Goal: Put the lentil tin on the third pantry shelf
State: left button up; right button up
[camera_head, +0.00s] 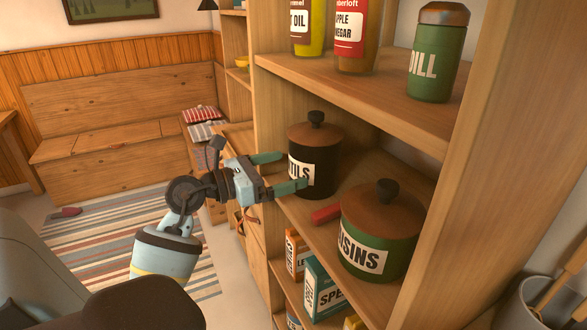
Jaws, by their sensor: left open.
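The lentil tin (320,165) is a dark canister with a brown lid and black knob. Its white label is partly covered and shows "TILS". It stands upright on the middle visible shelf (313,218) of the wooden unit. My left gripper (294,170) is open at the tin's left side. One green finger reaches toward its far side, the other across the front of its label. Contact with the tin cannot be told. My right gripper is not in view.
The shelf above (350,92) holds bottles and a green dill jar (437,60). Boxes (322,288) stand on the shelf below. A side panel (480,150) bounds the right.

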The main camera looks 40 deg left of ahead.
pick_arm(q)
jog(key=b+v, duration=0.1)
jog(key=v, duration=0.8)
jog(key=shift+b, duration=0.3)
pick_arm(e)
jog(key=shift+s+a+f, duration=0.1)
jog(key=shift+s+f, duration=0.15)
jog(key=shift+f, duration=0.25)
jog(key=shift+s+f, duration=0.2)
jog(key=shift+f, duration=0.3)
